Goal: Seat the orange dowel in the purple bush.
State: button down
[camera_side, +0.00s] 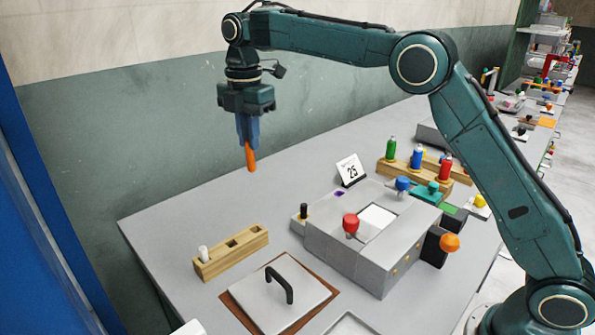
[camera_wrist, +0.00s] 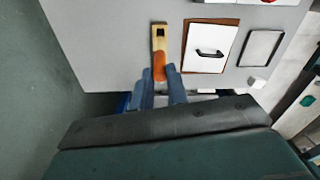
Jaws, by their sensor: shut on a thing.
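My gripper (camera_side: 247,141) is shut on the orange dowel (camera_side: 251,159) and holds it well above the table, the dowel's lower end pointing down with a slight tilt in the side view. In the wrist view the dowel (camera_wrist: 160,66) sticks out beyond my blue fingers (camera_wrist: 163,78). The purple bush (camera_side: 339,193) shows as a small purple spot on the back left part of the grey press body. It lies to the right of and below the dowel, clearly apart from it. I cannot make out the bush in the wrist view.
A wooden block (camera_side: 219,262) with square holes and a white peg stands at the front left. Beside it lies a white plate with a black handle (camera_side: 279,281). A black knob (camera_side: 304,210), red knob (camera_side: 351,222) and calendar (camera_side: 351,170) stand near the bush. The table's back left is clear.

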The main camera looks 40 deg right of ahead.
jog(key=s+d, duration=0.2)
jog(key=d, duration=1.2)
jog(key=s+d, duration=0.2)
jog(key=d, duration=1.1)
notch_tip(320, 180, down, 15)
jog(key=shift+f, duration=0.2)
jog(key=shift+f, duration=0.1)
jog(key=shift+f, duration=2.05)
jog(key=shift+f, duration=0.1)
jog(key=c, duration=1.4)
grip_release()
